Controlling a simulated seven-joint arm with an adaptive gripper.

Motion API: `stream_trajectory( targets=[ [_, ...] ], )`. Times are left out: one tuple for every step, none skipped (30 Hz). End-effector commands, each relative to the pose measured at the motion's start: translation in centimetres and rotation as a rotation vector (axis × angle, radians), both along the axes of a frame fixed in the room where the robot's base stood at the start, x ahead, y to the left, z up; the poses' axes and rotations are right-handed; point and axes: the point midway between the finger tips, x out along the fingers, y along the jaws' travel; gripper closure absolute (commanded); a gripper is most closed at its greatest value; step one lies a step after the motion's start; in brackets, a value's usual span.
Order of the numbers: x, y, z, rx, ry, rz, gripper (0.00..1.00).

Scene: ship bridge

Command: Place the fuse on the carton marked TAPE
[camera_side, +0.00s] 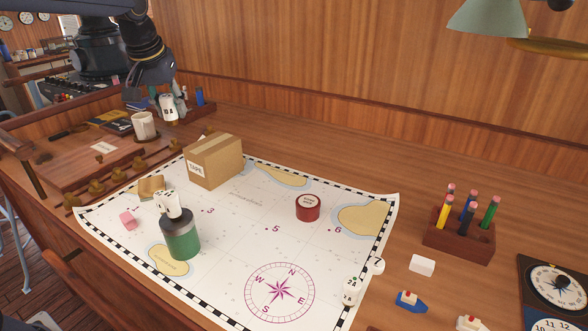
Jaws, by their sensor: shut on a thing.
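The brown carton marked TAPE (222,164) stands upright at the back left of the chart, its label facing the front left. My gripper (169,102) is up and behind the carton, to its left in the picture. It is shut on a small white piece with dark marks, which I take to be the fuse (168,110). The fuse is apart from the carton. The top of the carton is bare.
A green jar (181,240) with white pieces at its top stands on the chart (222,262). A mug (144,126) stands near my gripper. A pencil block (459,240) is at right. Chart space around the carton's right is free.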

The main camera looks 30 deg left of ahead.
Motion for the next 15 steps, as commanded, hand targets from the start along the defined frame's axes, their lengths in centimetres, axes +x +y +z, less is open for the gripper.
stream_trajectory(
  targets=[
    [0.0,1.5,0.0,0.000,0.001,0.033,1.00],
    [0.0,2.0,0.0,0.000,0.001,0.044,1.00],
    [-0.1,2.7,-0.2,0.000,0.002,0.059,1.00],
    [-0.1,3.0,-0.3,-0.001,0.002,0.066,1.00],
    [0.0,3.3,-0.5,-0.002,0.001,0.072,1.00],
    [0.3,3.6,-0.7,-0.001,0.000,0.078,1.00],
    [0.6,3.8,-0.9,0.000,0.001,0.080,1.00],
    [1.1,4.0,-1.2,-0.002,0.003,0.081,1.00],
    [1.9,4.2,-1.6,-0.001,0.003,0.082,1.00],
    [2.7,4.3,-1.9,-0.001,0.003,0.080,1.00],
    [3.4,4.5,-2.3,-0.002,0.004,0.080,1.00],
    [4.5,4.7,-2.8,-0.001,0.004,0.080,1.00],
    [5.3,4.9,-3.2,-0.001,0.004,0.080,1.00],
    [6.1,5.1,-3.6,0.000,0.003,0.080,1.00],
    [7.2,5.4,-4.0,-0.001,0.003,0.078,1.00]
  ],
)
